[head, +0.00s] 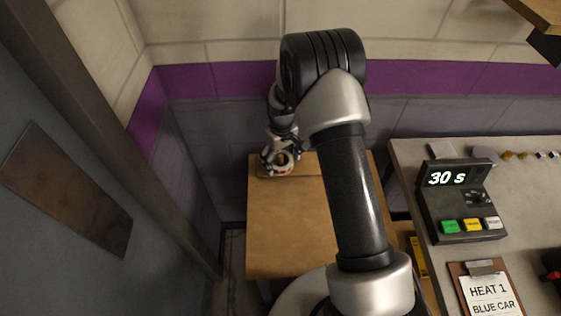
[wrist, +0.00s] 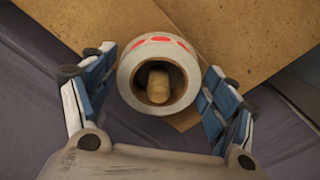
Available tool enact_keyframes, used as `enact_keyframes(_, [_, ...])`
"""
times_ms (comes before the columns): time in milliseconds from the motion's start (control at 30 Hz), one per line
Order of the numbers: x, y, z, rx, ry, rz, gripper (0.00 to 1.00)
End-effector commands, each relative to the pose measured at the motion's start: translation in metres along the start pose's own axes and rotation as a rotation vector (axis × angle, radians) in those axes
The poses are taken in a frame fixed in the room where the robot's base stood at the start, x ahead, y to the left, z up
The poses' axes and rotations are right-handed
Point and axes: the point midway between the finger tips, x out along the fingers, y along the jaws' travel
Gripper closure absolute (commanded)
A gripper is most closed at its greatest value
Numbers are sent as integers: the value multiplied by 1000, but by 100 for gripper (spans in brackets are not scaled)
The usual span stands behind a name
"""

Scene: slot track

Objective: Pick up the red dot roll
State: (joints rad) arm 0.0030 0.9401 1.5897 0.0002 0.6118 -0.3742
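The red dot roll (wrist: 127,92) is a white ring with red dots along its rim, seen in the wrist view. A tan rounded peg end (wrist: 158,84) shows inside its hollow core. In the head view the roll (head: 286,168) is small and partly hidden by my gripper (head: 277,160), at the back of the wooden table. My gripper (wrist: 158,82) is open. Its blue-and-white fingers stand on either side of the roll, close to it, with narrow gaps showing. Whether either finger touches it lower down I cannot tell.
The wooden table (head: 285,235) is mostly bare in front of the roll. A wall stands close behind it. To the right, a grey counter (head: 405,155) holds a timer box (head: 460,200) with buttons and a clipboard (head: 487,292). A grey door panel (head: 60,200) is at left.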

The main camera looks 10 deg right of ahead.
Motion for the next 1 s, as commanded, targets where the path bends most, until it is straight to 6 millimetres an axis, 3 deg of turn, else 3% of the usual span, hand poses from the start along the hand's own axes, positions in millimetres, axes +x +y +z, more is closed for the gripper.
enact_keyframes(500, [0, 0, 0, 0, 0, 0, 58])
enact_keyframes(767, [-2, 0, 0, 0, 1, 0, 58])
enact_keyframes(1000, [-25, 0, -1, 0, 2, 1, 58])
